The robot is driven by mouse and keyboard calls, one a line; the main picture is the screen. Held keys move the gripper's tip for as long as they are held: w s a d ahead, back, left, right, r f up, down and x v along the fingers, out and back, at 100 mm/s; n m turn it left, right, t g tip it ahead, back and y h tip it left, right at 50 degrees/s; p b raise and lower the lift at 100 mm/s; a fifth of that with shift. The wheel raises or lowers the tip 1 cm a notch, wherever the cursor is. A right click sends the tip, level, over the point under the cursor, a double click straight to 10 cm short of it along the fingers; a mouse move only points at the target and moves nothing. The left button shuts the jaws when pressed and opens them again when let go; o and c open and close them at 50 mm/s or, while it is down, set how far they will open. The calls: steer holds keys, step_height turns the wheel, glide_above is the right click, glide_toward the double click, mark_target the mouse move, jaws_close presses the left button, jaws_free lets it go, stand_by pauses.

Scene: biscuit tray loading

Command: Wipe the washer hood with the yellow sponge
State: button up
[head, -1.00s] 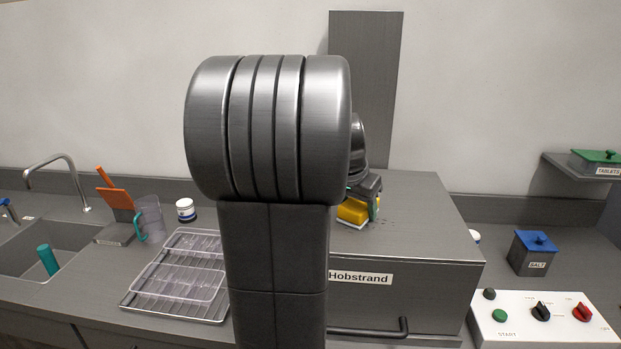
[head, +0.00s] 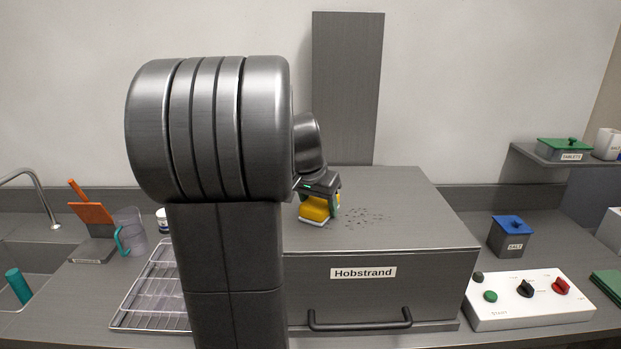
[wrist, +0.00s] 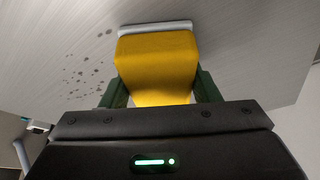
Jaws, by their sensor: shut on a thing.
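The washer hood (head: 400,215) is a grey metal box labelled Hobstrand with a dark bar handle on its front. Its top carries a patch of small dark spots, also visible in the wrist view. My gripper (head: 321,196) is over the left part of the hood top, shut on the yellow sponge (head: 313,211). In the wrist view the yellow sponge (wrist: 157,62) sits between the green fingers, its pale underside at or very near the hood top (wrist: 235,50). I cannot tell whether it touches. The spots lie just right of the sponge in the head view.
A wire rack (head: 140,318) with clear trays stands left of the hood, partly hidden by my arm. Behind it are a clear jug (head: 131,232) and an orange-handled tool (head: 92,212). A control panel (head: 530,310) and a salt box (head: 509,237) stand right.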

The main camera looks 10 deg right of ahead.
step_height(320, 180, up, 3)
steer(key=shift+w+f+p, duration=0.1)
steer(key=shift+f+p, duration=0.05)
steer(key=shift+p, duration=0.15)
steer(key=shift+d+r+p, duration=0.2)
steer(key=shift+r+p, duration=0.05)
steer(key=shift+p, duration=0.05)
steer(key=shift+s+d+r+p, duration=0.1)
steer(key=shift+s+r+p, duration=0.1)
steer(key=shift+r+p, duration=0.15)
steer(key=shift+w+r+p, duration=0.1)
steer(key=shift+r+p, duration=0.4)
steer(key=shift+r, duration=0.25)
steer(key=shift+r+p, duration=0.5)
steer(key=shift+r, duration=0.85)
